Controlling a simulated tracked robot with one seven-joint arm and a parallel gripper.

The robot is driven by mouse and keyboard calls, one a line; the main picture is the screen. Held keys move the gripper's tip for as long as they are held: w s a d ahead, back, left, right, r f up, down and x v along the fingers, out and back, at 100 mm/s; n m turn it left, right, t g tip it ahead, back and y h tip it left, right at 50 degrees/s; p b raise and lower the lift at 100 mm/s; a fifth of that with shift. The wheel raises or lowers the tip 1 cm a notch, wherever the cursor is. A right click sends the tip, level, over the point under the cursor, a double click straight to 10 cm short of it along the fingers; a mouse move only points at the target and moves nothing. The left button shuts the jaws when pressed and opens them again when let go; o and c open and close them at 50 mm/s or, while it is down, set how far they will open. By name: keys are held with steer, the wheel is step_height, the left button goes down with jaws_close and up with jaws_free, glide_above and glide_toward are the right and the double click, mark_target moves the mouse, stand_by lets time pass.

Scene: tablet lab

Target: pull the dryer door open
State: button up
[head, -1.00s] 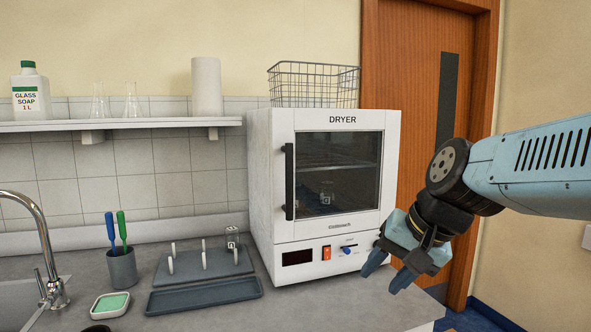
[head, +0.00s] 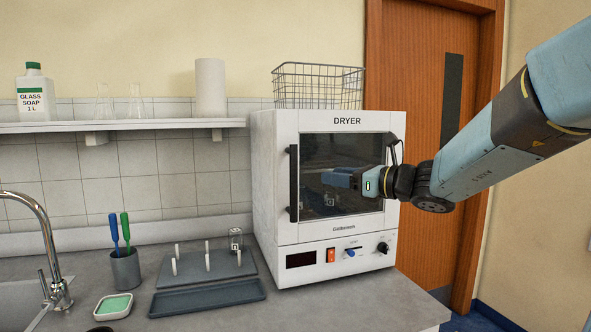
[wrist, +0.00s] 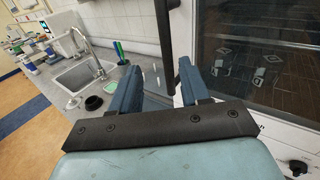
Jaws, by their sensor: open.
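The white dryer (head: 271,180) stands on the counter with its door (head: 340,222) closed. The door has a dark window and a vertical black handle (head: 293,184) on its left edge. My gripper (head: 328,178) is in front of the window, right of the handle, its fingers pointing left. In the wrist view my gripper (wrist: 158,88) has its two blue fingers apart with nothing between them. The handle (wrist: 190,88) shows there beyond the fingers, near the right fingertip and apart from it as far as I can tell.
A wire basket (head: 318,84) sits on top of the dryer. Left of it are a peg rack (head: 205,268), a grey tray (head: 207,298), a cup with brushes (head: 125,268) and a sink tap (head: 48,235). The counter (head: 350,305) in front of the dryer is clear.

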steer(key=w+x, duration=0.1)
steer(key=x, duration=1.3)
steer(key=shift+d+r+m, duration=0.3)
steer(key=shift+d+m, duration=0.05)
steer(key=shift+m, duration=0.05)
steer(key=shift+c, duration=0.3)
jaws_close()
